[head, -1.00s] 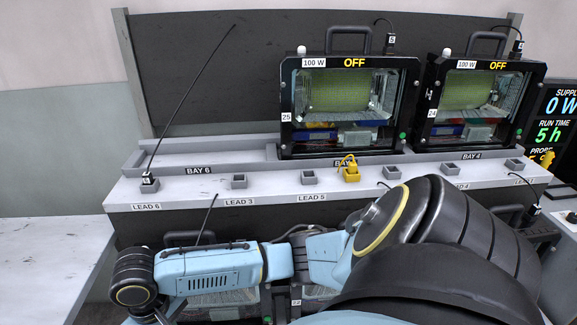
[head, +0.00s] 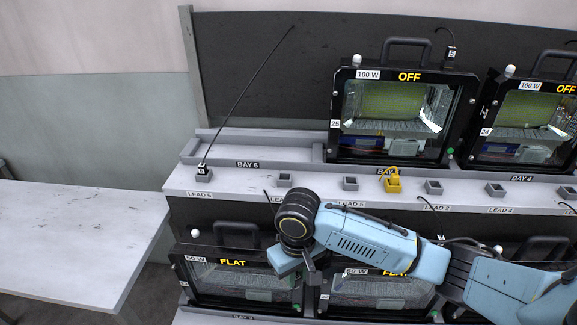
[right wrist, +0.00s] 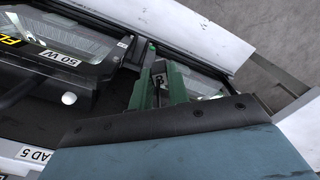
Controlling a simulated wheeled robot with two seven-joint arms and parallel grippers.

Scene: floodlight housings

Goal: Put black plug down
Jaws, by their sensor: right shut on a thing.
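The black plug (right wrist: 158,78), with a pale marking, sits between the green fingers of my right gripper (right wrist: 160,70) in the right wrist view. The gripper is shut on it. In the head view my right arm (head: 370,240) reaches in from the right, and its hand is in front of the lower housings, below the lead shelf (head: 240,183). The fingertips and the held plug are hidden there. A thin black cable end shows just above the wrist. Another black plug (head: 203,169) stands upright in the LEAD 6 holder. My left gripper is not in view.
Empty grey holders (head: 284,180) and (head: 350,183) stand on the shelf, left of a yellow plug (head: 392,182). Upper housings (head: 335,130) read OFF. Lower housings (head: 190,285) read FLAT. A bare white table (head: 80,230) is at the left.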

